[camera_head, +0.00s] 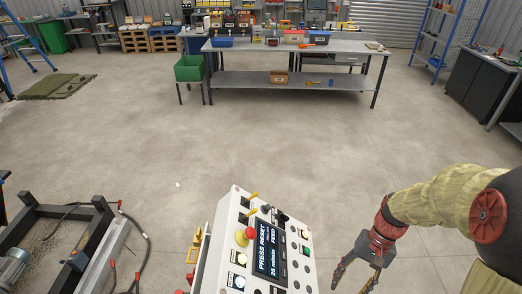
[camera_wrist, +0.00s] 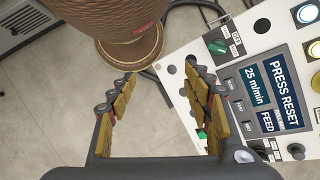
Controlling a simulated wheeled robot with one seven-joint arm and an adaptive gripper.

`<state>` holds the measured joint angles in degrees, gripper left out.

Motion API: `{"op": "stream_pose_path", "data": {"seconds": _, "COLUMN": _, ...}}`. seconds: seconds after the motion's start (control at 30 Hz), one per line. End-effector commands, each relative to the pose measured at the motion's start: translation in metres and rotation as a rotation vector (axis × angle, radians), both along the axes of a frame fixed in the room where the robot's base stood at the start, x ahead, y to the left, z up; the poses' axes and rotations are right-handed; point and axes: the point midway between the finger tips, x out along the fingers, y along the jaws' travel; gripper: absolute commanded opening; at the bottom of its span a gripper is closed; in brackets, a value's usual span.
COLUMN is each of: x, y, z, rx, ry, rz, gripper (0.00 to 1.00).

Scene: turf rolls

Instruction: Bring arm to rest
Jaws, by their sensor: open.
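My gripper (camera_head: 355,277) is at the lower right of the head view, at the end of my bent arm, just right of a white control panel (camera_head: 240,212). The control panel also shows in the wrist view (camera_wrist: 225,72), close beside and partly behind the right finger. Its screen (camera_wrist: 268,92) reads PRESS RESET, 25 m/min and FEED. A red knob on a yellow base (camera_head: 246,236) is on the panel.
A brown ribbed cylinder (camera_wrist: 132,35) is above the fingers in the wrist view. A dark machine frame (camera_head: 75,245) stands at the lower left. A workbench (camera_head: 350,47), a green bin (camera_head: 189,69) and turf (camera_head: 57,86) are farther off. The middle floor is clear.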

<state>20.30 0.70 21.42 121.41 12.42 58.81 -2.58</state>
Motion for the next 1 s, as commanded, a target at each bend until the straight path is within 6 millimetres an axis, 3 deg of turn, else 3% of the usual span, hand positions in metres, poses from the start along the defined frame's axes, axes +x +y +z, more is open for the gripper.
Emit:
{"op": "stream_pose_path", "data": {"seconds": 0.37, "x": -0.012, "y": 0.013, "z": 0.087, "rx": -0.255, "ry": -0.397, "rz": 0.212, "gripper": 0.50}}
{"op": "stream_pose_path", "data": {"seconds": 0.7, "x": -0.036, "y": 0.044, "z": 0.153, "rx": -0.352, "ry": -0.734, "rz": 0.348, "gripper": 0.50}}
{"op": "stream_pose_path", "data": {"seconds": 0.83, "x": -0.038, "y": 0.054, "z": 0.171, "rx": -0.356, "ry": -0.813, "rz": 0.370, "gripper": 0.50}}
{"op": "stream_pose_path", "data": {"seconds": 1.0, "x": -0.039, "y": 0.060, "z": 0.172, "rx": -0.348, "ry": -0.833, "rz": 0.392, "gripper": 0.50}}
